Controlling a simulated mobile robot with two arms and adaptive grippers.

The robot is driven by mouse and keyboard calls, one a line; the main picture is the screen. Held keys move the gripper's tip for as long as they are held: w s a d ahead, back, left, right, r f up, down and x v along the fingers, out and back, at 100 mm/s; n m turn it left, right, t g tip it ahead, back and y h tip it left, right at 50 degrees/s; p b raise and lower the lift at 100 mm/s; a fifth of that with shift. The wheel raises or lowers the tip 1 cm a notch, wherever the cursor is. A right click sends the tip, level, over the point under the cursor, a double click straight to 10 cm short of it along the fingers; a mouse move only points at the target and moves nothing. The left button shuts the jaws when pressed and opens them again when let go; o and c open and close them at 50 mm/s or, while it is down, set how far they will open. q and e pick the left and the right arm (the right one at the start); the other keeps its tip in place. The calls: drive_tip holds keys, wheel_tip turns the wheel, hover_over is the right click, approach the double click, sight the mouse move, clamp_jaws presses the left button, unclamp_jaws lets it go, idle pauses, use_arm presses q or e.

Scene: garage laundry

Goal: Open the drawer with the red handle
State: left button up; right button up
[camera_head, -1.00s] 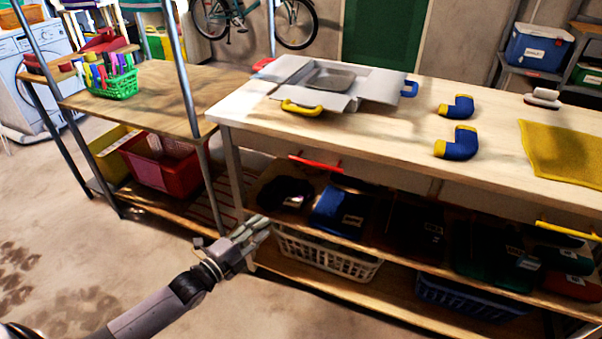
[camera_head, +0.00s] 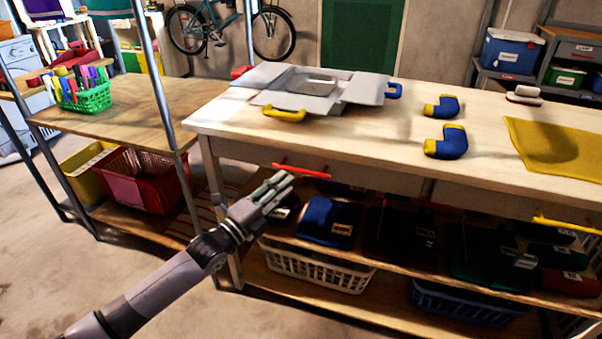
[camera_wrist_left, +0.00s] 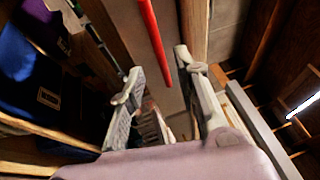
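The red handle (camera_head: 300,171) is a bar on the front of a shut drawer (camera_head: 262,155) at the left end of the wooden workbench (camera_head: 330,133). My left gripper (camera_head: 284,183) is just below and left of the handle in the head view, apart from it. In the left wrist view the left gripper (camera_wrist_left: 160,72) has its two fingers spread with nothing between them. The red handle (camera_wrist_left: 152,38) shows there just beyond the fingertips, running up between them. My right gripper is in neither view.
A yellow-handled drawer (camera_head: 567,225) is at the right of the bench. Bins (camera_head: 328,222) and a white basket (camera_head: 315,265) fill the shelves below. A metal-framed table (camera_head: 130,108) with a post stands close left.

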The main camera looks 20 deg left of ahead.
sight(301, 172)
use_arm(q)
drive_tip(key=x, duration=0.7)
drive_tip(key=shift+f+b, duration=0.1)
drive_tip(key=shift+b, duration=0.3)
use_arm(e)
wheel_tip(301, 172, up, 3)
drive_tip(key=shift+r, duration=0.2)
use_arm(q)
clamp_jaws()
